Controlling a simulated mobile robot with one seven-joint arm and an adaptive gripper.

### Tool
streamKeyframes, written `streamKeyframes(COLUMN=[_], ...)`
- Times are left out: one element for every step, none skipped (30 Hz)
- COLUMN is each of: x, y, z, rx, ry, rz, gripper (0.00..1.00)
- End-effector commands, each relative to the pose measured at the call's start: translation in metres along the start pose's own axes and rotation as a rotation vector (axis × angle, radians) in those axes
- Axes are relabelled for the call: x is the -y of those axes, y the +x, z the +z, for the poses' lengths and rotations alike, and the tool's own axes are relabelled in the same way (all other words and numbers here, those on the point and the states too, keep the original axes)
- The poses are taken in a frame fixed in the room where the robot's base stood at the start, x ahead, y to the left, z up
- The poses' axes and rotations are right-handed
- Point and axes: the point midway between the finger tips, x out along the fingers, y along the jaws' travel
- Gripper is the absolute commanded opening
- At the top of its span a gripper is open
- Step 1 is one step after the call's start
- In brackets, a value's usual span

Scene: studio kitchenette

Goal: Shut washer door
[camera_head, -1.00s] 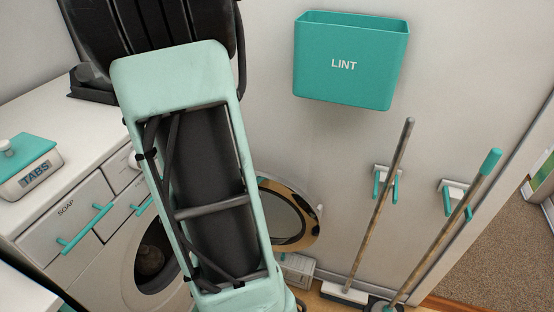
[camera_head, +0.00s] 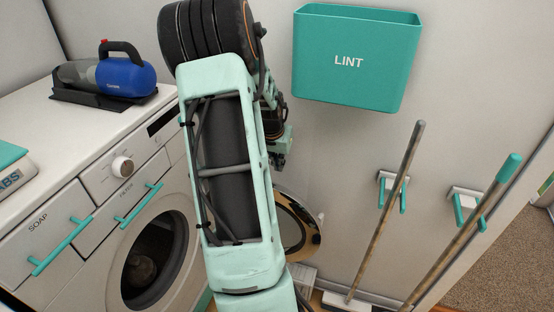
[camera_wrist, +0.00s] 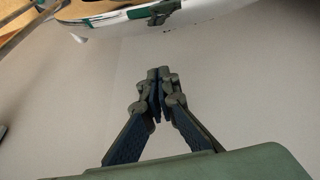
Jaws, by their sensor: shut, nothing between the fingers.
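The washer (camera_head: 95,262) stands at the left in the head view, with its round drum opening showing. Its door (camera_head: 311,232) hangs swung open to the right of the washer, with a tan and dark rim. My arm crosses in front of part of the door and the washer front. My gripper (camera_head: 279,160) is above the door in the head view, partly hidden by my arm. In the wrist view my gripper (camera_wrist: 157,76) is shut and empty, against a plain pale surface. A curved white and green edge shows at the top of that view; I cannot tell whether it is the door.
A teal LINT bin (camera_head: 355,60) is on the wall at the upper right. Two long-handled tools, a broom (camera_head: 385,215) and another (camera_head: 462,232), hang to the right. A blue hand vacuum (camera_head: 125,78) sits on the washer's top.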

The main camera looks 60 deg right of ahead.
Motion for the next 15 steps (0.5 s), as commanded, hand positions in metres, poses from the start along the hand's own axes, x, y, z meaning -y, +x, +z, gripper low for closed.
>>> streamKeyframes(x=[-0.001,-0.001,-0.001,-0.001,0.0,0.001,0.001,0.001,0.001,0.001,0.001,0.001,0.001,0.001,0.001], y=[0.014,0.02,0.028,0.034,0.036,0.029,0.027,0.025,0.024,0.023,0.022,0.021,0.02,0.02,0.019], z=[0.001,0.001,0.001,0.001,0.002,0.009,0.013,0.017,0.021,0.025,0.027,0.03,0.032,0.033,0.035], rx=[0.003,0.003,0.003,0.002,0.001,0.001,0.0,-0.001,0.0,0.001,0.0,-0.001,-0.001,-0.002,-0.001], ry=[0.002,0.002,0.002,0.001,-0.001,-0.002,-0.002,-0.002,-0.002,-0.002,-0.001,0.0,0.0,-0.001,-0.001], rz=[0.002,0.002,0.002,0.001,0.0,-0.002,-0.002,-0.002,-0.002,-0.001,-0.001,-0.001,-0.001,-0.001,-0.001], gripper=[0.0,0.0,0.0,0.0,0.0,0.0,0.0,0.0,0.0,0.0,0.0,0.0,0.0,0.0,0.0])
